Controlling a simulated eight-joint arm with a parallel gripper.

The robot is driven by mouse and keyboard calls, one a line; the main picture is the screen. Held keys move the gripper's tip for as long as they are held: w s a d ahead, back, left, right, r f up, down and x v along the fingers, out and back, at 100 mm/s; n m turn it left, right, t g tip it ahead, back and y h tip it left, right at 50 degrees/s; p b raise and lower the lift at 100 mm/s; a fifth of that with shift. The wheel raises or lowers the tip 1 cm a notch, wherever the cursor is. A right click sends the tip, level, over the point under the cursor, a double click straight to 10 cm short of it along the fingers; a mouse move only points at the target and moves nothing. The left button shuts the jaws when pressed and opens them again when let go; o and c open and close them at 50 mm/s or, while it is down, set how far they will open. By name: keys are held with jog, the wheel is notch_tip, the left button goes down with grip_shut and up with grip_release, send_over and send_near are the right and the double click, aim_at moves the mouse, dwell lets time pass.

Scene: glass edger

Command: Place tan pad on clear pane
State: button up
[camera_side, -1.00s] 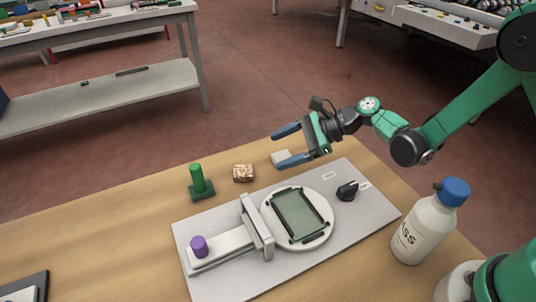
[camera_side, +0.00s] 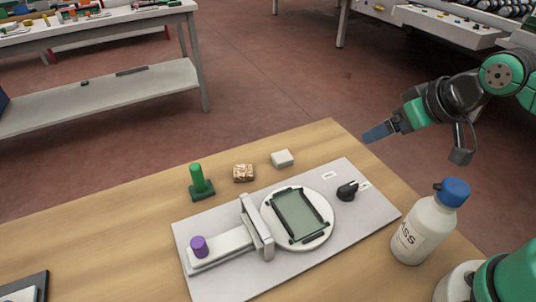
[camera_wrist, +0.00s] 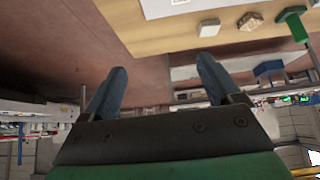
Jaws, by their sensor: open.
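A pale cream block (camera_side: 282,158) lies on the wooden table, behind the grey fixture plate. A mottled brown block (camera_side: 243,172) lies just left of it; I cannot tell for certain which of the two is the tan pad.
The grey fixture plate (camera_side: 220,282) carries a white slide with a purple knob (camera_side: 199,246) and a black knob (camera_side: 347,191). A green-handled tool (camera_side: 197,180) stands left of the blocks. A white bottle with blue cap (camera_side: 423,230) stands at right, near my arm.

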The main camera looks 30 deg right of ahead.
dwell(0.4)
jog(key=m+g+y, duration=0.1)
jog(key=m+y, duration=0.5)
jog(key=m, duration=0.6)
send_near(252, 169)
jog(key=d+r, duration=0.3)
jog(key=d, duration=0.2)
jog(key=w+a+f+m+y, duration=0.1)
jog(key=m, duration=0.1)
jog(key=w+f+m+y, duration=0.1)
jog(key=m, duration=0.1)
jog(key=w+a+f+m+g+y, duration=0.1)
jog(key=f+m, duration=0.1)
jog(key=shift+a+y, duration=0.35)
jog(key=shift+y, duration=0.05)
jog(key=f+m+y, duration=0.1)
jog(key=a+f+m, duration=0.1)
jog(key=f+m+y, duration=0.1)
jog(key=m, duration=0.1)
jog(key=shift+s+a+f+y, duration=0.15)
jog(key=shift+a+f+y, duration=0.15)
jog(key=shift+f, duration=0.05)
jog(key=shift+a+f, duration=0.15)
jog(key=shift+a, duration=0.05)
jog(key=shift+x, duration=2.6)
grip_shut()
